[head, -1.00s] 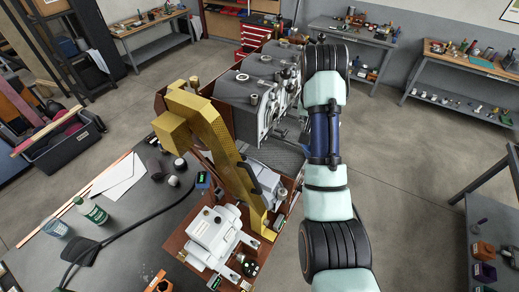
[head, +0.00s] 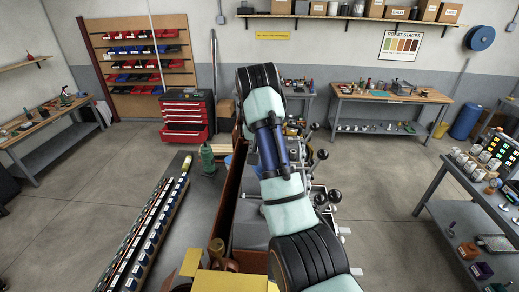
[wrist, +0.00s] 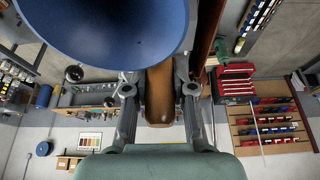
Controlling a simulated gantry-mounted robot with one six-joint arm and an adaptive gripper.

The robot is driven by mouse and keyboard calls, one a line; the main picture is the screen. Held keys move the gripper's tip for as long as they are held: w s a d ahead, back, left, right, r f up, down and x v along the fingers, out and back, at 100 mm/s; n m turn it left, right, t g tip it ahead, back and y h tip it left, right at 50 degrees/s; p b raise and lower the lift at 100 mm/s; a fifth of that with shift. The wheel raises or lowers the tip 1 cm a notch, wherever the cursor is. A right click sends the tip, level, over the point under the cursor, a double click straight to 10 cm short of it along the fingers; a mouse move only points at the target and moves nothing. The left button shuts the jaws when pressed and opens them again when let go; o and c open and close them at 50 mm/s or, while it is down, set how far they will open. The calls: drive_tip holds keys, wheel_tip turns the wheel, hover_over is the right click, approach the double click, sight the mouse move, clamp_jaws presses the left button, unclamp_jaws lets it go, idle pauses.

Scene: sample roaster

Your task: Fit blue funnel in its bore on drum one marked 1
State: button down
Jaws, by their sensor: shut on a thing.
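The blue funnel (wrist: 105,25) fills the upper left of the wrist view, very close to the camera, with its wide round bowl cut off by the frame. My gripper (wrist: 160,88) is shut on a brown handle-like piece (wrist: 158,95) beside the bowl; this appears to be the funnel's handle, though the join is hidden. In the head view my arm reaches away and hides the gripper. The roaster (head: 318,185), with dark knobbed levers, lies partly behind my arm. I cannot make out the drum's number or the bore.
A red tool chest (head: 186,115) stands by the back wall. Open floor (head: 390,190) lies to the right.

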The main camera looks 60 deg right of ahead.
drive_tip(key=shift+w, duration=0.15)
drive_tip(key=shift+s, duration=0.2)
drive_tip(key=shift+f, duration=2.35)
drive_tip(key=shift+a+f, duration=0.1)
drive_tip(key=shift+f, duration=0.1)
drive_tip(key=shift+f, duration=1.5)
drive_tip(key=shift+f, duration=0.2)
